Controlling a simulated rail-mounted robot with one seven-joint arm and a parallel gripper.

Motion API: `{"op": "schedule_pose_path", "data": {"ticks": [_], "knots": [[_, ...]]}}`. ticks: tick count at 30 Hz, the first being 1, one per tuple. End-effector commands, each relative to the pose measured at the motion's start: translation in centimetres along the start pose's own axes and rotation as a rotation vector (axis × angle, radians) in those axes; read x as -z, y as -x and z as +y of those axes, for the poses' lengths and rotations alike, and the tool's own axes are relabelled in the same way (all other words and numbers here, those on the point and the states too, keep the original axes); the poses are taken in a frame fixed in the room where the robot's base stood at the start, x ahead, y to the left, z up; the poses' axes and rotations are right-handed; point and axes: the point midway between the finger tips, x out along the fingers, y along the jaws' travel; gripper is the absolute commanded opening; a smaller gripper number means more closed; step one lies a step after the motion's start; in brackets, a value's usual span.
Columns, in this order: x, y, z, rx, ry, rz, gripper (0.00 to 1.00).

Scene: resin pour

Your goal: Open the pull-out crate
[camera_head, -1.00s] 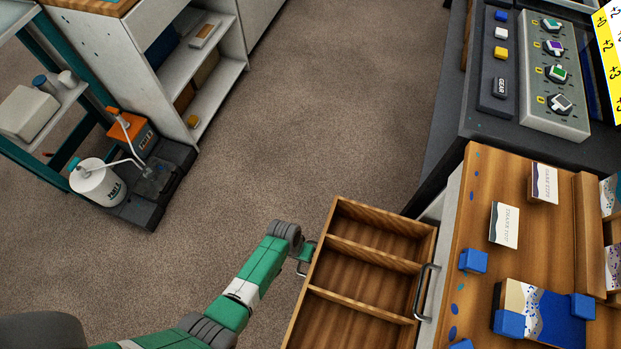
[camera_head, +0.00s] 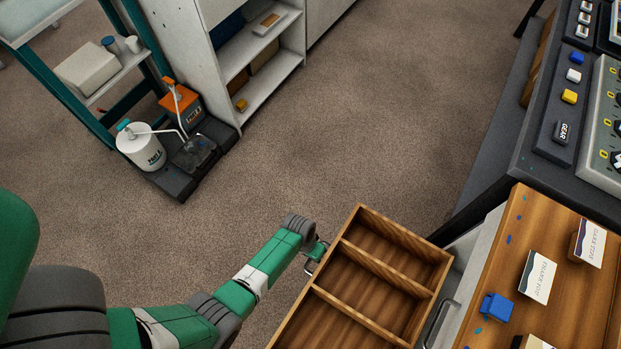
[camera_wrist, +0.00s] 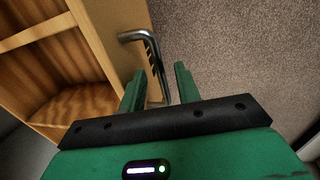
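The pull-out crate (camera_head: 352,256) is a wooden box with dividers. It stands well out from the workbench cabinet, and its visible compartments are empty. Its metal handle (camera_head: 309,267) is on the left end, facing my arm. My green gripper (camera_head: 317,252) is at this handle. In the wrist view the handle (camera_wrist: 154,55) passes between the two fingers of my gripper (camera_wrist: 160,78). The fingers stand apart with space beside the bar, so they look open around it; contact is unclear. The crate's wooden wall (camera_wrist: 112,35) is left of the fingers.
A second metal handle (camera_head: 436,326) is on the cabinet near the crate's right side. The wooden worktop (camera_head: 510,262) holds cards and a blue block (camera_head: 496,307). A pump station with a white bottle (camera_head: 142,148) stands at left. The carpet (camera_head: 340,130) between is clear.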

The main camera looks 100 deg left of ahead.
Motion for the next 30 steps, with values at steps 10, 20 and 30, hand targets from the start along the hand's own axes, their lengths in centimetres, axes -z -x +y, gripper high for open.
{"op": "schedule_pose_path", "data": {"ticks": [10, 20, 30], "knots": [[-0.1, 4.6, 0.1, 0.002, -0.001, 0.000, 0.33], [0.0, 7.9, 0.0, 0.000, 0.000, -0.001, 0.33], [0.0, 7.8, 0.0, 0.000, 0.000, 0.000, 0.33]]}}
